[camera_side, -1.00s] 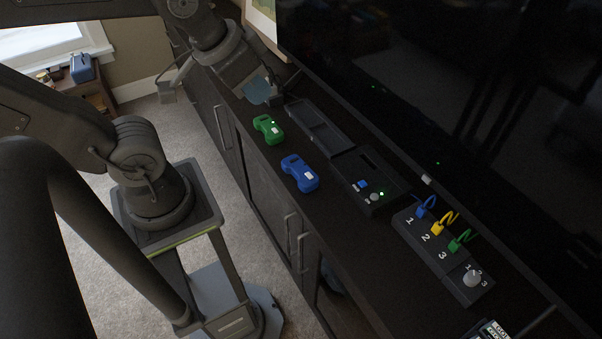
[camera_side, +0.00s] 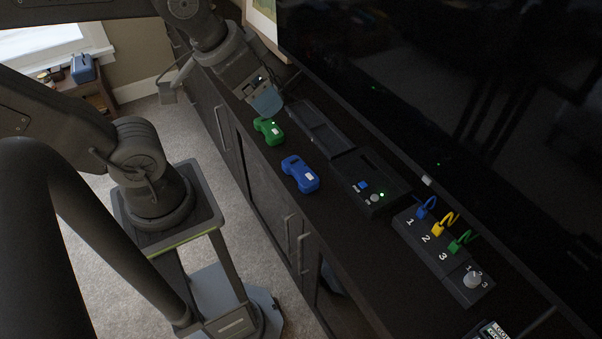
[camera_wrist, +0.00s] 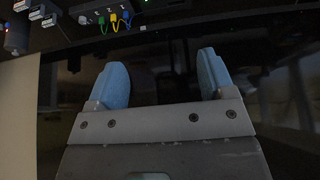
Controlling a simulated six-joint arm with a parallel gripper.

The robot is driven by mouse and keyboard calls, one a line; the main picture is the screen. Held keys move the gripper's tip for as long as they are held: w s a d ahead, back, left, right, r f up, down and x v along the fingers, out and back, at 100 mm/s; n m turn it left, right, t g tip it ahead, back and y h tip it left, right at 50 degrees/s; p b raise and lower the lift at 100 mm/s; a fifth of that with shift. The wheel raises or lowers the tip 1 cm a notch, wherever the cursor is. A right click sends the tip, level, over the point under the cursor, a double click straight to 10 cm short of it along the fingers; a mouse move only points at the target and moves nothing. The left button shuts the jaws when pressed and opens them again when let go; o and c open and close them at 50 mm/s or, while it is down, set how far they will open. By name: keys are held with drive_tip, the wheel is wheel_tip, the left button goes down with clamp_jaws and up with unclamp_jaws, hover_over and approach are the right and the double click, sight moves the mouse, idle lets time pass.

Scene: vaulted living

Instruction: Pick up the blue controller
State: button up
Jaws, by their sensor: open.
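The blue controller (camera_side: 300,173) lies flat on the dark cabinet top in the side view, in front of the black console box. The green controller (camera_side: 268,131) lies beyond it, nearer my gripper. My gripper (camera_side: 268,103) is above the far part of the cabinet, just past the green controller and apart from the blue one. In the wrist view my gripper (camera_wrist: 162,82) shows two blue fingers spread wide with nothing between them.
An empty dark tray (camera_side: 320,128) and a console box (camera_side: 371,182) with a blue button stand behind the controllers. A numbered block (camera_side: 440,238) with blue, yellow and green cables is to the right. The large black screen (camera_side: 450,90) rises behind.

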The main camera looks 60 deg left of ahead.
drive_tip(key=shift+o, duration=0.4)
drive_tip(key=m+g+y, duration=0.2)
drive_tip(key=m+g, duration=0.4)
drive_tip(key=m, duration=1.1)
hover_over(302, 169)
drive_tip(key=d, duration=0.2)
drive_tip(key=f, duration=3.2)
drive_tip(key=shift+s+a+f, duration=0.25)
drive_tip(key=shift+s+f, duration=0.05)
drive_tip(key=shift+s, duration=0.05)
drive_tip(key=shift+w+a+f, duration=0.1)
drive_tip(key=shift+a+f, duration=0.1)
drive_tip(key=shift+f, duration=0.8)
drive_tip(key=shift+w+a+f, duration=0.15)
drive_tip(key=shift+a+f, duration=0.1)
drive_tip(key=shift+f, duration=0.75)
drive_tip(key=shift+w+a+f, duration=0.1)
drive_tip(key=shift+a+f, duration=0.1)
drive_tip(key=shift+f, duration=0.8)
drive_tip(key=shift+c, duration=0.5)
